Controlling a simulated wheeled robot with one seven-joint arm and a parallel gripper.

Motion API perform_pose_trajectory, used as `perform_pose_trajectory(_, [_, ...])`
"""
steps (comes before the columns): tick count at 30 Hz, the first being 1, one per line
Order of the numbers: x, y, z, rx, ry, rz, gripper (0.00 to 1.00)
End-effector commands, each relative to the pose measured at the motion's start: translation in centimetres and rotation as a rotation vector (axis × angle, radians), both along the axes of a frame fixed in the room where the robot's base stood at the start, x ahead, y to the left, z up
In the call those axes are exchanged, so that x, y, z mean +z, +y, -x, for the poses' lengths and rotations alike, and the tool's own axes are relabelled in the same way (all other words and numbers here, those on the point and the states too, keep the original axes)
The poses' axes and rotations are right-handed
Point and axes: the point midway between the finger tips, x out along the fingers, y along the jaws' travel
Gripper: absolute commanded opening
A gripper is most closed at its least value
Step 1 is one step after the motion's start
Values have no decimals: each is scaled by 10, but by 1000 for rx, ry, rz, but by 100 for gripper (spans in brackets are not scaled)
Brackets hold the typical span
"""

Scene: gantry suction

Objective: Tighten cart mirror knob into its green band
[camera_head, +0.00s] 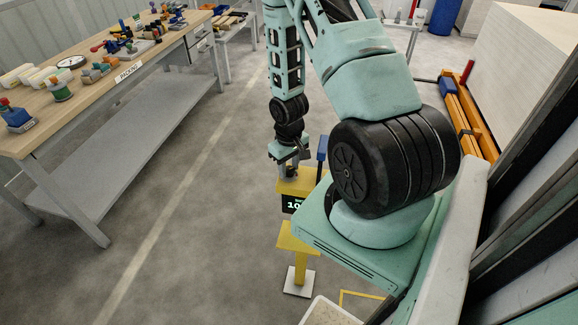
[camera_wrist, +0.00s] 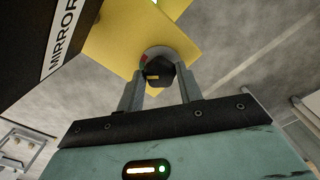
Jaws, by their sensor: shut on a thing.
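The black mirror knob (camera_wrist: 160,73) sits on a yellow plate (camera_wrist: 112,42) in the wrist view. It has a small yellow mark on its lower left. A grey ring (camera_wrist: 164,50) lies around it, with a red part at the left. I cannot make out a green band on the ring; my gripper hides its lower part. My gripper (camera_wrist: 160,84) is shut on the knob, one finger on each side. In the head view my gripper (camera_head: 289,169) is over the yellow cart post (camera_head: 298,185); the knob is too small to tell there.
A black panel labelled MIRROR (camera_wrist: 62,38) fills the wrist view's upper left. A blue handle (camera_head: 322,148) stands beside the post. A workbench (camera_head: 122,72) is at left; open floor lies between.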

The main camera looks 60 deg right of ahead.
Motion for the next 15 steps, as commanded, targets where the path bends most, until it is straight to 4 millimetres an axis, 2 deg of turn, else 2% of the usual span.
perform_pose_trajectory(4, [0,0,0,-91,-1,0,13])
perform_pose_trajectory(12, [1,0,0,-98,0,1,13])
perform_pose_trajectory(13, [1,0,0,-98,0,1,44])
perform_pose_trajectory(15, [1,0,0,-98,0,0,57])
